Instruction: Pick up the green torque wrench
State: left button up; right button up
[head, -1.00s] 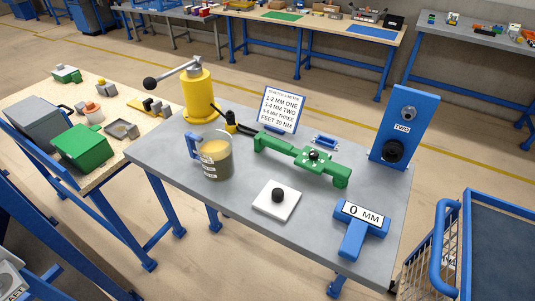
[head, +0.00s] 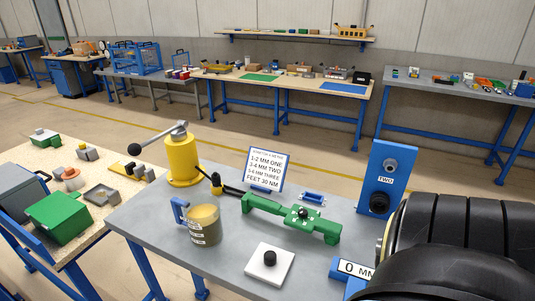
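A long green tool (head: 272,209) lies across the grey table, with a black knob on top and a blocky right end. It is the only wrench-like green thing I see, but I cannot tell for certain that it is the torque wrench. A dark bar runs from its left end towards a small yellow and black piece (head: 216,185). Neither of my grippers is in view. A large black ridged shape, likely part of my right arm, fills the lower right and covers that table corner.
Around the green tool stand a yellow lever press (head: 182,160), a mug-like jug (head: 205,226), a sign (head: 265,170), a white block with black knob (head: 268,265), a small blue piece (head: 312,197), a blue upright panel (head: 388,178) and a blue "0 MM" gauge (head: 348,269), partly hidden.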

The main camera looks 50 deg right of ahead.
aim_at(332, 231)
jog(key=i, duration=1.05)
jog(key=z, duration=2.6)
